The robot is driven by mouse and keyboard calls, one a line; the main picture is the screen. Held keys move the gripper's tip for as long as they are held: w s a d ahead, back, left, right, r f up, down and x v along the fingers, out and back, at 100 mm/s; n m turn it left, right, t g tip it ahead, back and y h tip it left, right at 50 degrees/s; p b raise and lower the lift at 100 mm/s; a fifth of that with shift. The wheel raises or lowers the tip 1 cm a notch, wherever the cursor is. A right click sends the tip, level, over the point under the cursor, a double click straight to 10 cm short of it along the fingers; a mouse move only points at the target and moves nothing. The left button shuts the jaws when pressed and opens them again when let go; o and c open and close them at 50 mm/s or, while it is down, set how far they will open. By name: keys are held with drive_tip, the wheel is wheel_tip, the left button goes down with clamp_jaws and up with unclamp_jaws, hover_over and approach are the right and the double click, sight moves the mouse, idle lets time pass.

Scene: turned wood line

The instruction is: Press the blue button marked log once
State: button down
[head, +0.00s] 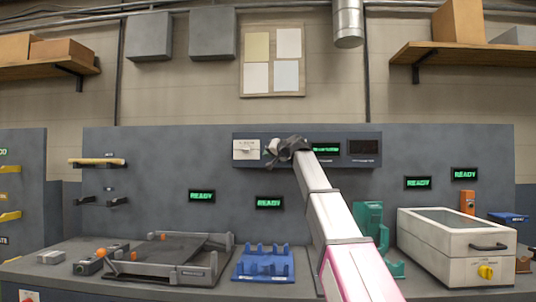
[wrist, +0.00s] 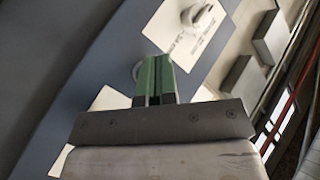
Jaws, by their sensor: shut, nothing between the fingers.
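I cannot make out a blue button or the word log in either view. My gripper (head: 271,151) is in front of the dark wall panel (head: 236,163), just right of its white plate with a knob (head: 246,150). In the wrist view my gripper's green fingers (wrist: 155,70) are shut with nothing between them and point at the panel. A pale round part (wrist: 137,70) shows just left of the fingertips, partly hidden by them. The white knob plate (wrist: 187,28) is beyond them. I cannot tell whether the fingers touch the panel.
The panel has a green-lit display (head: 326,149) and a darker one (head: 363,147). Below on the bench are a grey tray fixture (head: 170,272), a blue holder (head: 262,277), a green fixture (head: 368,217) and a white box (head: 450,240). The air left of my arm is clear.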

drive_tip(key=s, duration=0.4)
drive_tip(key=shift+s, duration=0.1)
drive_tip(key=shift+s, duration=0.1)
idle(0.7)
